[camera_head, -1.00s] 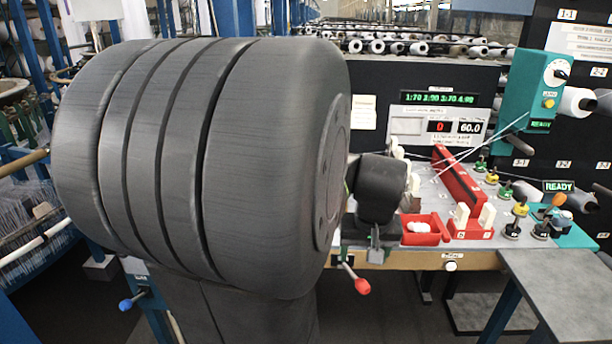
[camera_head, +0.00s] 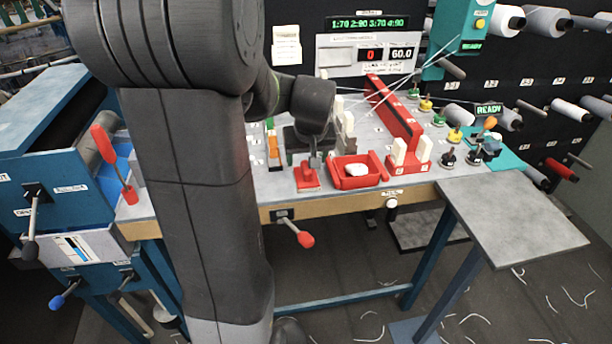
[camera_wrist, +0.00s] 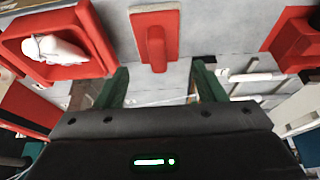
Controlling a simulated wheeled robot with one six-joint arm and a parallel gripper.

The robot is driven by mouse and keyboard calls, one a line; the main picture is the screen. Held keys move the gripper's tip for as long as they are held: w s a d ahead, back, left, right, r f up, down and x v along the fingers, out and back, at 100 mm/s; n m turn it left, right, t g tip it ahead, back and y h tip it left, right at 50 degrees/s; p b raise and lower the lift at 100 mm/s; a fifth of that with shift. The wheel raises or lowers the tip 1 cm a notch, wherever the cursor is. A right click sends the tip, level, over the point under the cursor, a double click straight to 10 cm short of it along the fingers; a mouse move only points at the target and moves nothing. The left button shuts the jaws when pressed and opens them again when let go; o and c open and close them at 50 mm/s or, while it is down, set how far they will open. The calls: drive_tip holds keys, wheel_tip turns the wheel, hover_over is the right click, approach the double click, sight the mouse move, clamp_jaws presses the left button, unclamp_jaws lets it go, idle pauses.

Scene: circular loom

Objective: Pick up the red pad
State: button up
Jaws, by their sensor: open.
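The red pad (camera_head: 306,178) lies on the grey table top, left of the red tray, with a small upright part on it. In the wrist view the red pad (camera_wrist: 155,32) shows as a flat red plate with a raised red block, ahead of and between my fingers. My gripper (camera_wrist: 160,84) is open and empty, its two dark green fingers apart and short of the pad in the picture. In the head view my gripper (camera_head: 311,158) is just above and behind the pad, and its fingers are partly hidden.
A red tray (camera_head: 374,182) with a white lump stands just right of the pad. A long red rack (camera_head: 397,112) and several coloured knobs are farther right. A red-tipped lever (camera_head: 304,239) sticks out below the front edge. An orange-and-green item (camera_head: 273,146) is left of my gripper.

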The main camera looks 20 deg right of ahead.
sight(306, 166)
drive_tip(key=shift+s+p+x, duration=0.2)
drive_tip(key=shift+p+x, duration=0.15)
drive_tip(key=shift+x, duration=2.3)
drive_tip(key=shift+f, duration=0.1)
drive_tip(key=c, duration=0.9)
wheel_tip(306, 166, up, 10)
drive_tip(key=shift+r, duration=0.1)
drive_tip(key=o, duration=0.3)
drive_tip(key=shift+c, duration=0.3)
